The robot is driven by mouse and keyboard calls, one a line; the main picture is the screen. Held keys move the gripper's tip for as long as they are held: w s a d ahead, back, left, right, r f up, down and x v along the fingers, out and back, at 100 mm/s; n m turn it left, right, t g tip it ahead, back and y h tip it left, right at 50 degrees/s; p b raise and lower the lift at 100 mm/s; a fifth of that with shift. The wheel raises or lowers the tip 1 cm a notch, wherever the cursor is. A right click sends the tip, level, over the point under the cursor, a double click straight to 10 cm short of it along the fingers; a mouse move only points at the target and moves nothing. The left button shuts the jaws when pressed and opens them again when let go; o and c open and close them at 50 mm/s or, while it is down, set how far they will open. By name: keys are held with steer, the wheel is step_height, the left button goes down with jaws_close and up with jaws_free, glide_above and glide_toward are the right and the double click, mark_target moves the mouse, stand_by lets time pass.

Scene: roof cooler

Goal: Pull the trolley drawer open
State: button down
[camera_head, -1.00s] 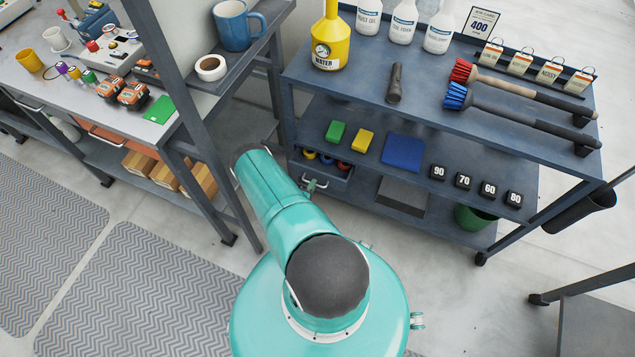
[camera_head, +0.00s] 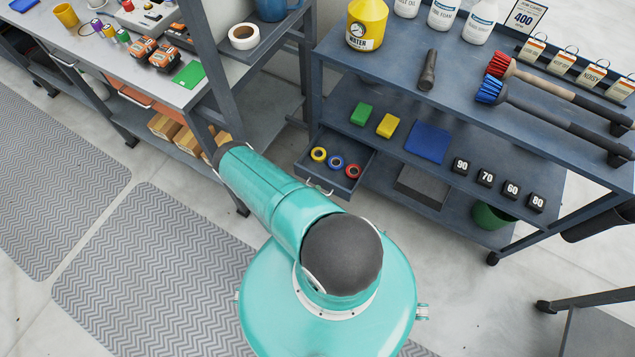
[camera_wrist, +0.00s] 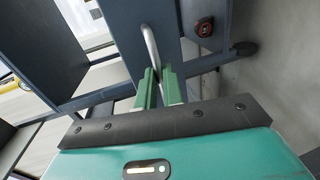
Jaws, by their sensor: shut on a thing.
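The trolley drawer (camera_head: 343,186) hangs under the top shelves of the dark blue trolley at its left end. It stands out well past the trolley's front, and yellow, blue and red tape rolls (camera_head: 336,162) lie inside. Its metal handle (camera_head: 318,187) is on the front; the handle also shows as a bent bar in the wrist view (camera_wrist: 151,45). My gripper (camera_wrist: 159,82) has its green fingers on either side of the handle bar and is shut on it.
The trolley (camera_head: 400,90) carries bottles, brushes, sponges and numbered black blocks. A workbench (camera_head: 120,60) with tools stands at the left, its dark post close to my arm. Grey mats (camera_head: 150,270) lie on the floor. A green bucket (camera_head: 490,215) sits on the lower shelf.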

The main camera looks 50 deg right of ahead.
steer(key=shift+w, duration=0.2)
steer(key=c, duration=1.5)
jaws_free()
steer(key=shift+s, duration=0.1)
steer(key=v, duration=1.4)
steer(key=shift+d, duration=0.1)
